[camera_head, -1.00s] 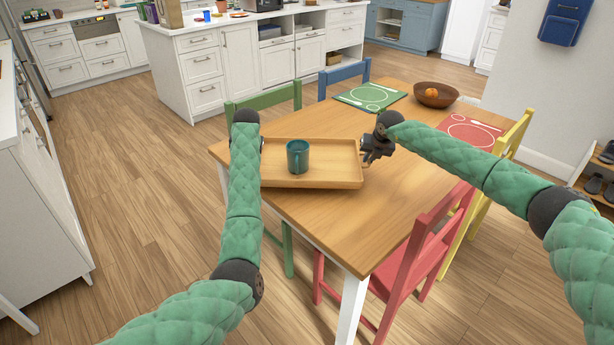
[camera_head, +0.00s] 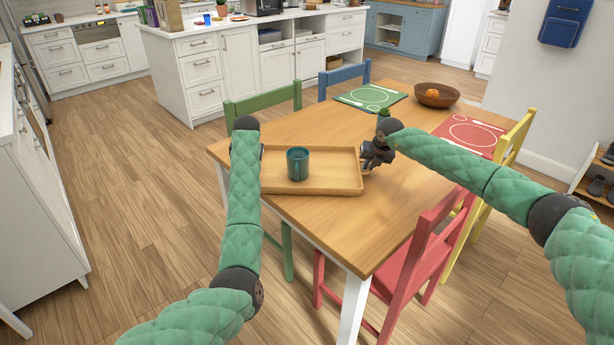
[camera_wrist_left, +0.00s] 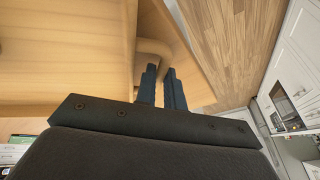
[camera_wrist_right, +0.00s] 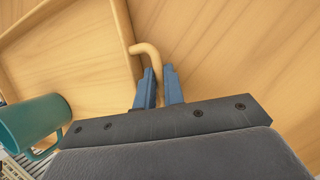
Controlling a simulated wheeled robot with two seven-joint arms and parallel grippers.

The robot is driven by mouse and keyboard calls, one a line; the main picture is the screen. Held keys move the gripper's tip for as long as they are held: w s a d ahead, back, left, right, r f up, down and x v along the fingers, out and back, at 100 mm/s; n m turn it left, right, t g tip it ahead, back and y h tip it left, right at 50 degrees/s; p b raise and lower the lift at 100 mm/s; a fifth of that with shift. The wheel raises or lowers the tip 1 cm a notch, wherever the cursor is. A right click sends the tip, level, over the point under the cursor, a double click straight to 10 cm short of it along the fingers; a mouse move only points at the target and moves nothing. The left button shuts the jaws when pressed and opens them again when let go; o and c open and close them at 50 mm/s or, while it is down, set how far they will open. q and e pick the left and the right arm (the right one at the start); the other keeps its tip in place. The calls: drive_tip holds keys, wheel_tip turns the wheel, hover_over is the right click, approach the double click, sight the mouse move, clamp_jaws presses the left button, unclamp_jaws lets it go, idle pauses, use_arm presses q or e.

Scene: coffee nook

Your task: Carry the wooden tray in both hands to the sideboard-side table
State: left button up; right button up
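The wooden tray (camera_head: 325,187) is at the near left end of the wooden table in the head view, close to its edge. A teal mug (camera_head: 297,164) stands upright on it, and shows at the left in the right wrist view (camera_wrist_right: 32,122). My left gripper (camera_wrist_left: 162,75) is at the tray's left handle (camera_wrist_left: 152,47), its fingers close together around it; my forearm hides this in the head view. My right gripper (camera_wrist_right: 160,75) has its fingers closed around the right handle (camera_wrist_right: 146,50). I cannot tell whether the tray touches the table.
The table (camera_head: 400,215) also holds a green placemat (camera_head: 370,97), a red placemat (camera_head: 468,134), a brown bowl (camera_head: 436,95) and a small plant (camera_head: 384,112). Green (camera_head: 265,100), blue (camera_head: 344,75), red (camera_head: 425,255) and yellow (camera_head: 515,145) chairs surround it. Open floor (camera_head: 130,210) lies left.

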use_arm(q)
drive_tip(key=o, duration=0.4)
drive_tip(key=shift+r, duration=0.1)
use_arm(e)
drive_tip(key=o, duration=0.4)
drive_tip(key=shift+r, duration=0.1)
use_arm(q)
drive_tip(key=shift+o, duration=0.2)
use_arm(e)
drive_tip(key=shift+o, duration=0.2)
